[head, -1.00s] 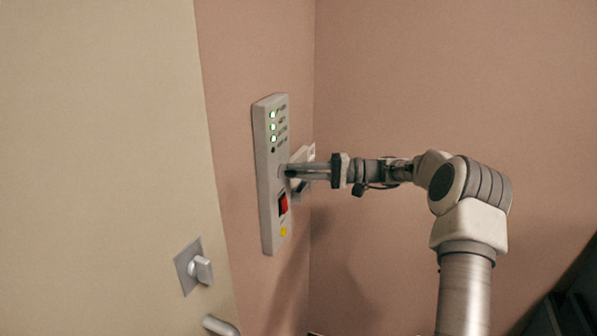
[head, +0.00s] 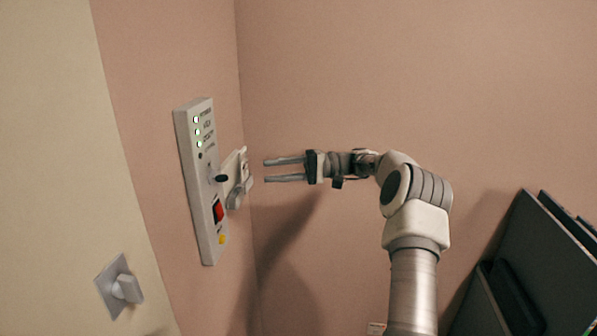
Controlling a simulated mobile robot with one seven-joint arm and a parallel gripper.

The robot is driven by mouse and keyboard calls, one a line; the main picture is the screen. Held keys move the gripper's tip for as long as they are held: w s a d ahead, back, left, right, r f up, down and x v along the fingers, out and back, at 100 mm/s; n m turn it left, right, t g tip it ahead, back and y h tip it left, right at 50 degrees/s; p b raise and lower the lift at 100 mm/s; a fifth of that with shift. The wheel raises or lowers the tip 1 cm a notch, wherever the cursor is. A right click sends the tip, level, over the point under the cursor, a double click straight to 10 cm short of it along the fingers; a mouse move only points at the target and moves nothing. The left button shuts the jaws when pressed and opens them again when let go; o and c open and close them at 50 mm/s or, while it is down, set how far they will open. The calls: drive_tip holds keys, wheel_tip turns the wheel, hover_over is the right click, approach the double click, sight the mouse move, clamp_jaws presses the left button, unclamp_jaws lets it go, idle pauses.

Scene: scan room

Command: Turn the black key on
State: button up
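The black key (head: 221,178) sticks out of the white control panel (head: 196,165) on the pink wall, above the red switch (head: 218,211). Three green lights glow in the panel's upper part, with a dark one below them. My gripper (head: 266,170) is to the right of the key and apart from it. Its two fingers are spread, pointing left at the panel, with nothing between them. The key's exact turn angle is too small to tell.
A yellow button (head: 222,239) is low on the panel. A whitish wall fitting with a round grey part (head: 236,197) sits just behind the key, near the corner. A door knob (head: 126,289) is at lower left. Dark panels (head: 545,265) stand at right.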

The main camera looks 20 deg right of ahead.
drive_tip(key=s+d, duration=0.1)
drive_tip(key=d, duration=0.5)
drive_tip(key=shift+d, duration=0.15)
drive_tip(key=shift+s, duration=0.1)
drive_tip(key=s+a+r+n+g+h, duration=0.15)
drive_tip(key=s+a+h, duration=0.35)
drive_tip(key=a, duration=0.5)
drive_tip(key=s+a+n+g+h, duration=0.1)
drive_tip(key=s+a+g+h, duration=0.3)
drive_tip(key=a, duration=0.6)
drive_tip(key=s+d+f+t+h, duration=0.2)
drive_tip(key=s+t+h, duration=0.5)
drive_tip(key=s, duration=1.9)
drive_tip(key=shift+s+f+t+h, duration=0.15)
drive_tip(key=shift+s+t+h, duration=0.15)
drive_tip(key=shift+h, duration=0.5)
